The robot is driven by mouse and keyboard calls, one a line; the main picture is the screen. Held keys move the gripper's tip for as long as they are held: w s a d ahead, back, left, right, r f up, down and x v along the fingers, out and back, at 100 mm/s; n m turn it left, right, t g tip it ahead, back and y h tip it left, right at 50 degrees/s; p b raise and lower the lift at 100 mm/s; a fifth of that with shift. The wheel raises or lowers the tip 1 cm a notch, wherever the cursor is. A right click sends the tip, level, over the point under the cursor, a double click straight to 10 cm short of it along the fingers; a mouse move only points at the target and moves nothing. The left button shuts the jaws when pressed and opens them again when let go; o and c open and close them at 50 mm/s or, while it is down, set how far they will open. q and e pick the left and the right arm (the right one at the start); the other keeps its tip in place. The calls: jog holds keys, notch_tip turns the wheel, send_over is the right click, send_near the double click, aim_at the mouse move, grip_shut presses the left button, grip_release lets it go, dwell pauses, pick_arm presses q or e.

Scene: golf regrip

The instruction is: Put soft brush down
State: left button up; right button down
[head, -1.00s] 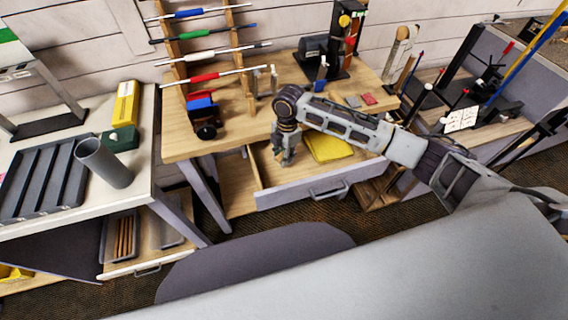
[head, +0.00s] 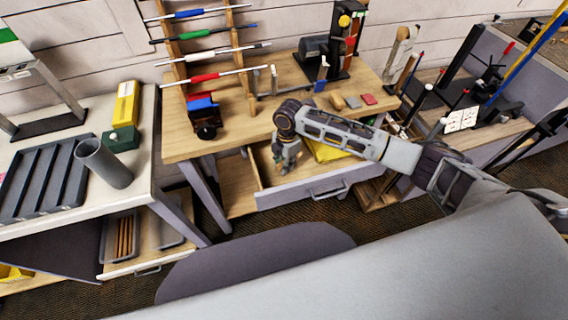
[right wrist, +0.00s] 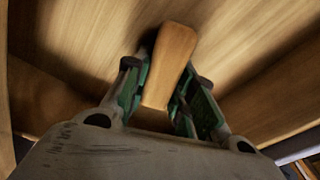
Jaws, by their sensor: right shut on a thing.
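My right gripper (head: 287,158) is inside the open drawer, low over its left part. In the right wrist view the gripper (right wrist: 163,88) is shut on a tan wooden piece (right wrist: 174,55), which I take as the soft brush. Its smooth wooden part sticks out between the green-lined fingers over the wooden drawer floor. No bristles show, and I cannot tell whether it touches the floor. In the head view the brush is hidden by the gripper. My left gripper is in neither view.
The drawer (head: 318,188) is pulled out below the wooden bench, with a yellow cloth (head: 328,152) at its right. A small brown piece (head: 337,101), a grey block and a red block (head: 369,99) lie on the bench top. A rack of coloured shafts stands at the back left.

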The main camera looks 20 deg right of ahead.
dwell(0.3)
jog(key=c, duration=1.2)
grip_release()
jog(key=shift+f, duration=0.1)
jog(key=shift+w+d+r, duration=0.1)
jog(key=shift+d+r, duration=0.05)
jog(key=shift+r, duration=1.9)
jog(key=shift+w+d+r, duration=0.15)
jog(key=shift+r, duration=1.85)
jog(key=shift+w+d+r, duration=0.1)
jog(key=shift+d+r, duration=0.05)
jog(key=shift+r, duration=1.9)
jog(key=shift+s, duration=0.1)
